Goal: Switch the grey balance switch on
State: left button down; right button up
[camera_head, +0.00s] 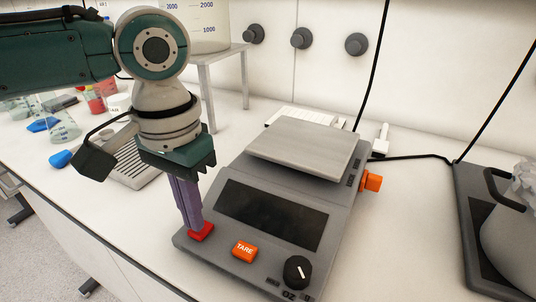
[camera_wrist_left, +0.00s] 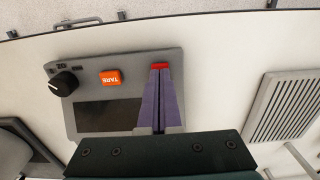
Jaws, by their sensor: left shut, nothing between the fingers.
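The grey balance (camera_head: 240,178) stands on the white bench, with a dark, blank display (camera_head: 272,214) and a flat pan (camera_head: 305,145) on top. A red switch (camera_head: 201,233) sits at its front left corner, and it also shows in the left wrist view (camera_wrist_left: 159,65). My left gripper (camera_head: 196,222) is shut and empty, pointing down with its purple fingertips at the red switch, partly covering it. In the left wrist view the fingertips (camera_wrist_left: 159,71) meet the switch's edge; I cannot tell whether they press it. My right gripper is not in view.
An orange TARE button (camera_head: 244,250) and a black dial (camera_head: 297,271) are right of the switch. An orange knob (camera_head: 372,182) juts from the balance's right side. A grey slatted tray (camera_wrist_left: 284,107) lies beside the balance. A dark device (camera_head: 477,240) stands far right.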

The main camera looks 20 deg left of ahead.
pick_arm(q)
jog(key=shift+f, duration=0.65)
notch_tip(320, 180, up, 7)
jog(key=p, duration=0.8)
jog(key=shift+r, duration=0.1)
dwell(0.5)
